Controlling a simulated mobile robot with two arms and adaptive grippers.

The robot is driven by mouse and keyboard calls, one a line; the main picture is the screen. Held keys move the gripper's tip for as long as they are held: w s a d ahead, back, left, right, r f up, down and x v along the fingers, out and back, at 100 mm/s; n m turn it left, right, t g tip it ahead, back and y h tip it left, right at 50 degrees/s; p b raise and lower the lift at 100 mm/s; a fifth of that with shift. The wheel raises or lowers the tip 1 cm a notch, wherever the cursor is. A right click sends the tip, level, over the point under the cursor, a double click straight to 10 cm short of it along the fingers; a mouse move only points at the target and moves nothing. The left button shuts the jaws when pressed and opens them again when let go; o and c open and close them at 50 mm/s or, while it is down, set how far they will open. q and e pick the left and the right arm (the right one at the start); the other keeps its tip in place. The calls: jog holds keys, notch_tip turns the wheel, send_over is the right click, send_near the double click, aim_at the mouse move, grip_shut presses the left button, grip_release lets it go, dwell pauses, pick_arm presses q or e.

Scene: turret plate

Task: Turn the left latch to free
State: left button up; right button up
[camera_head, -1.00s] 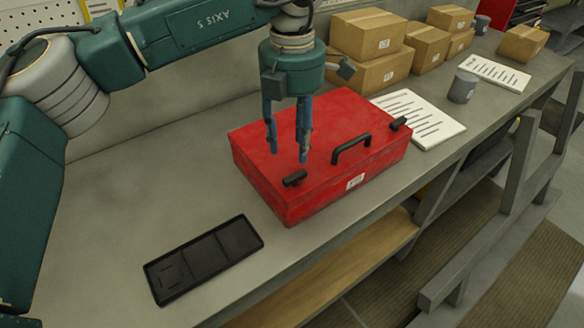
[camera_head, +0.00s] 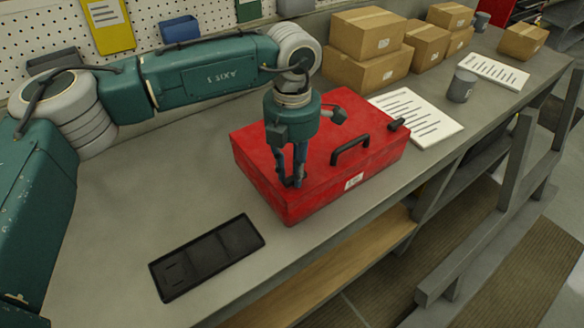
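The red case (camera_head: 345,120) lies on the grey bench with a black carry handle (camera_head: 350,150) at its front. The right latch (camera_head: 397,124) is a small black knob near the lid's right front corner. My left gripper (camera_head: 291,183) points down at the lid's left front corner, where the left latch sits. Its blue fingers reach down to the latch and cover most of it, so the latch's angle is hidden. The fingers look close together, but whether they grip the latch cannot be told. My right gripper is out of view.
A black tray (camera_head: 205,258) lies on the bench in front of the case at the left. A white printed sheet (camera_head: 425,117), a grey cup (camera_head: 462,87) and several cardboard boxes (camera_head: 366,72) stand behind and to the right.

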pick_arm(q)
grip_shut()
jog(key=shift+f+m+b, duration=0.15)
jog(key=shift+m+b, duration=0.35)
jog(key=shift+b, duration=0.25)
jog(key=shift+w+m+b, duration=0.15)
jog(key=shift+m+b, duration=0.95)
jog(key=shift+b, duration=0.05)
jog(key=shift+d+m+b, duration=0.1)
jog(key=shift+m+b, duration=0.55)
jog(key=shift+m, duration=0.25)
jog(key=m+b, duration=0.1)
jog(key=m, duration=0.1)
jog(key=shift+m, duration=0.3)
jog(key=m, duration=0.2)
jog(key=m+b, duration=0.1)
jog(key=m, duration=0.1)
jog(key=shift+w+d+m, duration=0.15)
jog(key=shift+d+m, duration=0.05)
jog(key=shift+m, duration=0.1)
jog(key=m, duration=0.2)
jog(key=m+b, duration=0.1)
jog(key=m, duration=0.2)
jog(key=shift+d+r+m, duration=0.15)
jog(key=shift+r+m, duration=0.05)
jog(key=shift+m, duration=0.1)
